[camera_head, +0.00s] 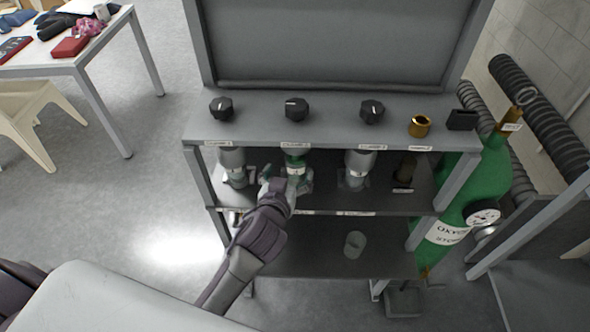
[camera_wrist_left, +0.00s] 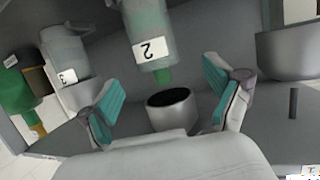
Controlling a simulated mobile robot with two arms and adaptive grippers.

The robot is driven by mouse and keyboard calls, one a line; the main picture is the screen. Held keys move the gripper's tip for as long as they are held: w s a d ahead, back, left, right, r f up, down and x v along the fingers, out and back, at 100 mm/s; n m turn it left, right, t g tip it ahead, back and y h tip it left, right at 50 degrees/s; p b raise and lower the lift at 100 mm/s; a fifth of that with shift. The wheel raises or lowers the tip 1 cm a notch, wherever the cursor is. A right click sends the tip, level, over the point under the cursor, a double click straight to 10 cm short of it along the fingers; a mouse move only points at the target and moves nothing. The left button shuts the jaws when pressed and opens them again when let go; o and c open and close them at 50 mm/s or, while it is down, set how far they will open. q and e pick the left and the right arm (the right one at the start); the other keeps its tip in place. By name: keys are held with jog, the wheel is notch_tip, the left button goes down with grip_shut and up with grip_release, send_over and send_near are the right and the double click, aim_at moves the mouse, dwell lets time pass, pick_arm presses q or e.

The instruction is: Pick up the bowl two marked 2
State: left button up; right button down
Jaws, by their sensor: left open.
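The bowl marked 2 (camera_wrist_left: 146,25) is a greenish clear vessel with a white label in the left wrist view, with a green stem at its end. In the head view it shows as the green vessel (camera_head: 295,160) in the middle of the upper shelf bay. My left gripper (camera_head: 282,184) reaches in front of it, partly covering its lower part. In the left wrist view my left gripper (camera_wrist_left: 163,106) is open, with its teal pads apart. A grey round cup with a dark opening (camera_wrist_left: 172,108) shows between the fingers. I cannot tell whether the fingers touch the vessel. My right gripper is out of view.
Similar vessels stand on both sides, left (camera_head: 232,165) and right (camera_head: 358,165); one marked 3 (camera_wrist_left: 66,62) shows in the wrist view. The shelf top with black knobs (camera_head: 296,109) lies above. A clear cup (camera_head: 355,244) is on the lower shelf. A green tank (camera_head: 462,205) is right.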

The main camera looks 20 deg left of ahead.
aim_at(294, 165)
pick_arm(q)
jog(key=shift+p+x, duration=0.6)
jog(key=shift+x, duration=2.9)
jog(key=shift+d+f, duration=0.1)
jog(key=shift+d, duration=0.05)
jog(key=shift+c, duration=0.2)
jog(key=c, duration=1.3)
jog(key=shift+c, duration=0.5)
